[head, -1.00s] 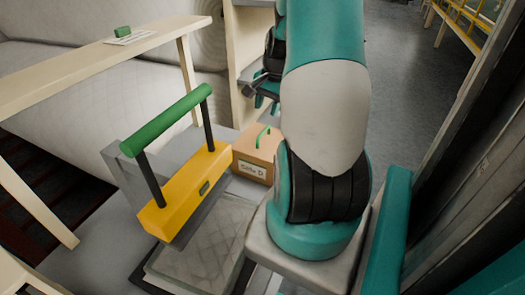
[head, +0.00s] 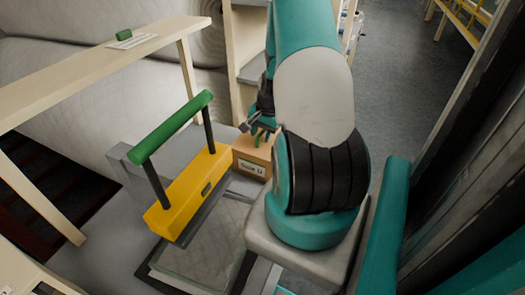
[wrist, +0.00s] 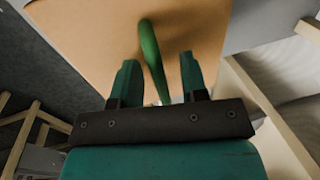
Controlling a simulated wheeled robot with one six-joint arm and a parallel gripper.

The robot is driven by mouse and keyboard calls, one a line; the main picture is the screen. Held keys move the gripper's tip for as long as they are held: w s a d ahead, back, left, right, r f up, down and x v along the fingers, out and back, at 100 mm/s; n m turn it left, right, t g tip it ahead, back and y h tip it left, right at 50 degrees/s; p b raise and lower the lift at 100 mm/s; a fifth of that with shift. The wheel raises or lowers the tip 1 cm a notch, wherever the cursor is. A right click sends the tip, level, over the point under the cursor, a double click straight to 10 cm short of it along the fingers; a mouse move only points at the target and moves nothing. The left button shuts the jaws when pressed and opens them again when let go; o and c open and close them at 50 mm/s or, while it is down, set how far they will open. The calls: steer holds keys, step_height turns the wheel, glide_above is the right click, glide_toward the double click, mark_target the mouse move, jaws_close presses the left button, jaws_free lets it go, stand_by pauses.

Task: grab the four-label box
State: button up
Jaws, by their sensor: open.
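The box (head: 246,158) is a tan carton with a white label on its front, behind the yellow block. The print on the label is too small to read surely. In the wrist view the tan box top (wrist: 90,35) fills much of the upper picture. A green handle (wrist: 150,55) stands up from it. My gripper (wrist: 158,75) is open, with its two teal fingers on either side of the handle, not closed on it. In the head view my gripper (head: 262,132) is over the box and hides the handle and part of the top.
A yellow block (head: 188,192) with a green bar on black posts stands left of the box. A wooden bench (head: 100,68) with a small green item (head: 124,34) runs along the left, before large pale rolls (head: 60,70). Grey floor (head: 400,60) is clear at the right.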

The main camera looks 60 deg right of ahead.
jaws_close()
stand_by(1.4)
